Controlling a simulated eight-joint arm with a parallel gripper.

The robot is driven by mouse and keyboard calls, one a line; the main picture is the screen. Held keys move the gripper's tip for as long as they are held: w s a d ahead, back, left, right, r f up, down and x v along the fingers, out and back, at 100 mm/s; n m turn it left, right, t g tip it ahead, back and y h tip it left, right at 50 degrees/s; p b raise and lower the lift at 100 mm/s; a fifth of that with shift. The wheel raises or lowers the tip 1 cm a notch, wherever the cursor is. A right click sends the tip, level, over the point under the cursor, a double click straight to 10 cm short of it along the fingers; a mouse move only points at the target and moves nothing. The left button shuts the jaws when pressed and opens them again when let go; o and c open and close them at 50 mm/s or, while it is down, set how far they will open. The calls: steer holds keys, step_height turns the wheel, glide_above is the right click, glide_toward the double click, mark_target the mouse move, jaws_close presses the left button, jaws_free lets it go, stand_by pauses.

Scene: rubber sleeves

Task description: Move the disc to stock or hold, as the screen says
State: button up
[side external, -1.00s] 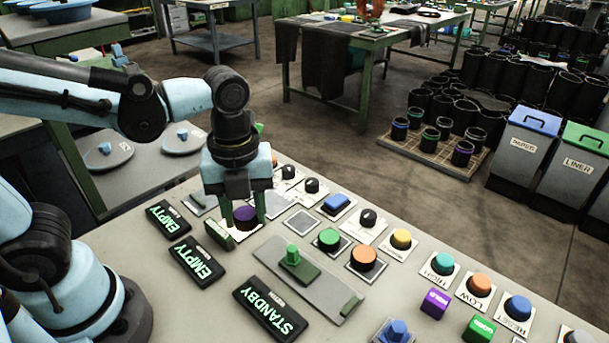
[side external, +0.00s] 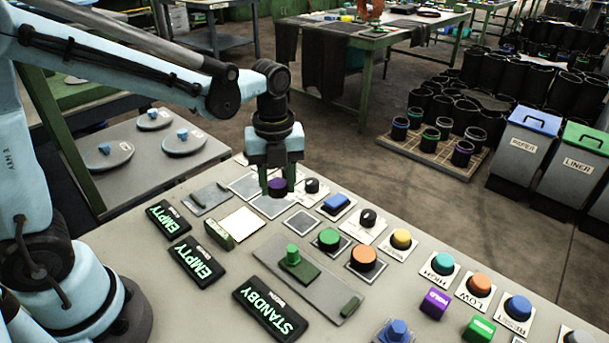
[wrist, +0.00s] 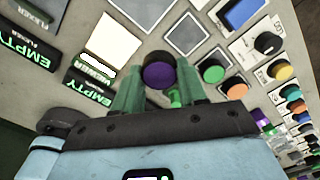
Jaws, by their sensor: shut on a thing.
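The purple disc (side external: 277,187) is between the green fingers of my gripper (side external: 278,182), which is shut on it. In the side view it appears raised over the grey square plates behind the lit pad. The wrist view shows the disc (wrist: 159,73) between the fingertips (wrist: 160,80). The lit cream pad (side external: 241,222) is bare. Two black screens read EMPTY (side external: 168,217) and EMPTY (side external: 197,261). A larger screen (side external: 270,308) reads STANDBY. Their small print is too small to read surely. A purple block (side external: 435,302) and a green block (side external: 479,328) bear lettering at the right.
Grey square plates (side external: 302,222) lie near the disc. A green button (side external: 328,239), an orange button (side external: 364,257) and a blue switch (side external: 336,202) stand up to the right. A green-handled slider (side external: 292,256) stands in front. Lidded discs (side external: 109,155) lie on a side table.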

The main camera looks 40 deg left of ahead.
glide_above(272, 203)
step_height(272, 203, down, 4)
steer(key=shift+f, duration=2.05)
steer(key=shift+f, duration=0.15)
steer(key=o, duration=1.1)
